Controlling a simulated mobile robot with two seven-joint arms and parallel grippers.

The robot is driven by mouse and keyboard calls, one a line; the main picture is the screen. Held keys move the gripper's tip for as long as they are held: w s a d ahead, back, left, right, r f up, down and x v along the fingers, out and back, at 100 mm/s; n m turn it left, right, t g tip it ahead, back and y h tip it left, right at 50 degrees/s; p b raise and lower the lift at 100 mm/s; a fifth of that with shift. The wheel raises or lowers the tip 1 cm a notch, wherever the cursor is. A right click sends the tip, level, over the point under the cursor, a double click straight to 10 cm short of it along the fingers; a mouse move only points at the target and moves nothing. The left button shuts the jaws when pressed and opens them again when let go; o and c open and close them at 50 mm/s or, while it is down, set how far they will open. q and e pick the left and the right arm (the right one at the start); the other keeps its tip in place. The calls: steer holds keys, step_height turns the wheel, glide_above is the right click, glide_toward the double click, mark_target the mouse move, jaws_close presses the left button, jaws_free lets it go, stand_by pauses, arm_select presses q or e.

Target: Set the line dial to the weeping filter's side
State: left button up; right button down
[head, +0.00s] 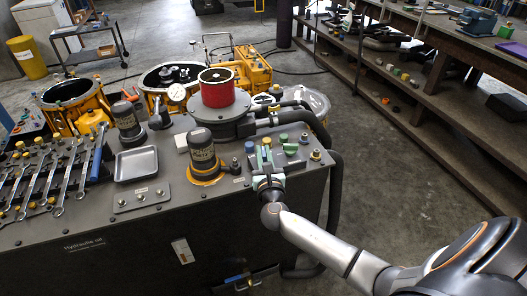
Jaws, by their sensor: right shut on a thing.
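Two dark cylindrical filters stand on the grey hydraulic unit (230,215). The near filter (202,150) has an orange-yellow ring or pool around its base. The far filter (127,122) stands behind it to the left, with no such pool clearly visible. My right gripper (265,158) is at the unit's right front corner, right of the near filter, among small coloured parts. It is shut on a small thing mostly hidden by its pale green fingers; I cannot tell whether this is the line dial. My left gripper is out of view.
A red cylinder (217,88) on a round grey base stands behind the near filter. A metal tray (136,163) and several wrenches (60,178) lie to the left. A small panel with knobs (140,199) is at the front. Black hoses (336,190) curve down the right side.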

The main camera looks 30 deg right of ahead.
steer(key=m+g+h, duration=0.2)
steer(key=h, duration=0.1)
steer(key=shift+w+a+m+h, duration=0.1)
steer(key=shift+m+h, duration=0.2)
steer(key=shift+m, duration=0.1)
steer(key=shift+m+g+h+b, duration=1.1)
steer(key=shift+m+g+h, duration=0.75)
steer(key=shift+g, duration=0.45)
steer(key=c, duration=0.9)
jaws_free()
steer(key=shift+o, duration=0.2)
